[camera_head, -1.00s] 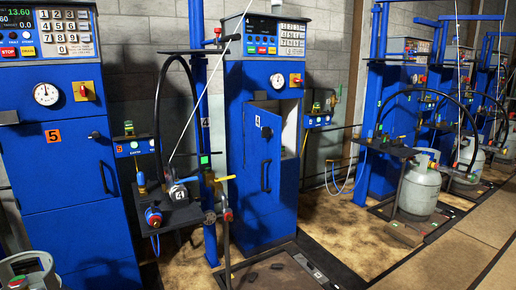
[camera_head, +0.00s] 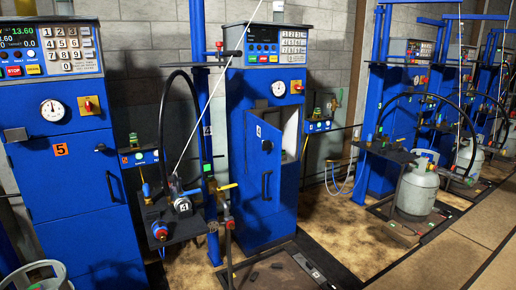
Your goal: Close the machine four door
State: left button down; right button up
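Machine four (camera_head: 238,180) is a tall blue cabinet in the middle of the head view. Its door (camera_head: 258,210) stands partly open, swung out toward me, with its free edge on the right. The door bears a small "4" label, a dark knob and a dark vertical handle (camera_head: 266,186). A pale interior (camera_head: 291,133) shows in the gap to the right of the door. Neither of my grippers is in view, and nothing of mine touches the door.
A blue cabinet marked 5 (camera_head: 60,185) stands at left. A blue post (camera_head: 199,120) and a shelf with hose and valve (camera_head: 175,228) stand between the cabinets. A dark scale platform (camera_head: 268,272) lies before machine four. Gas cylinders (camera_head: 416,190) stand at right.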

aim_at(263, 169)
jog(key=i+l, duration=0.1)
jog(key=l, duration=0.25)
jog(key=i+l+u, duration=0.1)
jog(key=l, duration=0.3)
jog(key=i+l+u, duration=0.1)
jog(key=i+l, duration=0.2)
jog(key=i+l+u, duration=0.15)
jog(key=i+l, duration=0.15)
jog(key=l, duration=0.2)
